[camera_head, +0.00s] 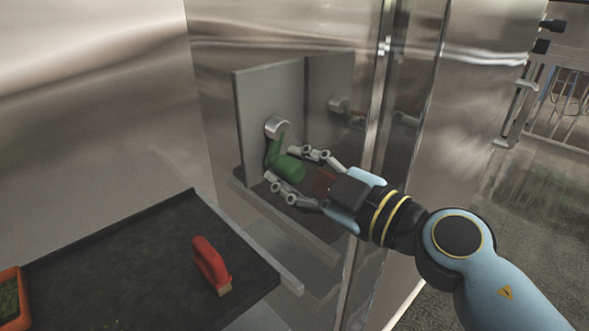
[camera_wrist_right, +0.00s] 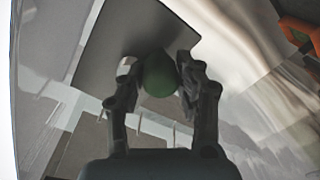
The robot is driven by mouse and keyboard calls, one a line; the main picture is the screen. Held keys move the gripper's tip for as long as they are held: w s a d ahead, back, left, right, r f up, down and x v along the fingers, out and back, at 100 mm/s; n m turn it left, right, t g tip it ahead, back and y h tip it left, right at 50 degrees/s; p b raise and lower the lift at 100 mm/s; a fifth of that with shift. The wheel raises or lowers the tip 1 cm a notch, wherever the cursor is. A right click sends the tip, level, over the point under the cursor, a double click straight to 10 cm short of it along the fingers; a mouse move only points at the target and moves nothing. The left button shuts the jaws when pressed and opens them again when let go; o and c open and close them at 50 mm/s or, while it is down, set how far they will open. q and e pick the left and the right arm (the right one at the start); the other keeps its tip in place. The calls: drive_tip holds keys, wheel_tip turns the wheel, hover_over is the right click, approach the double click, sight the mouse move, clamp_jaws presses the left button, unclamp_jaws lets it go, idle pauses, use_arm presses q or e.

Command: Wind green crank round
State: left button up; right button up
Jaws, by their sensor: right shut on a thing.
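The green crank (camera_head: 289,166) is on a round silver hub (camera_head: 277,127) on an upright grey plate (camera_head: 258,100). Its arm hangs down from the hub, and its rounded handle points out toward my right gripper (camera_head: 294,172). My right gripper reaches in from the right and is shut on the crank's handle, with fingers above and below it. In the right wrist view, the green handle end (camera_wrist_right: 159,76) sits between the two fingers (camera_wrist_right: 159,84). My left gripper is in neither view.
A dark tray (camera_head: 120,255) lies at the lower left. A shiny metal wall (camera_head: 225,75) behind the plate mirrors the plate and crank.

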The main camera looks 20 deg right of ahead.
drive_tip(key=o, duration=1.1)
drive_tip(key=shift+o, duration=0.2)
drive_tip(key=shift+s, duration=0.1)
drive_tip(key=v, duration=1.1)
drive_tip(key=shift+s+d, duration=0.2)
drive_tip(key=shift+s, duration=0.15)
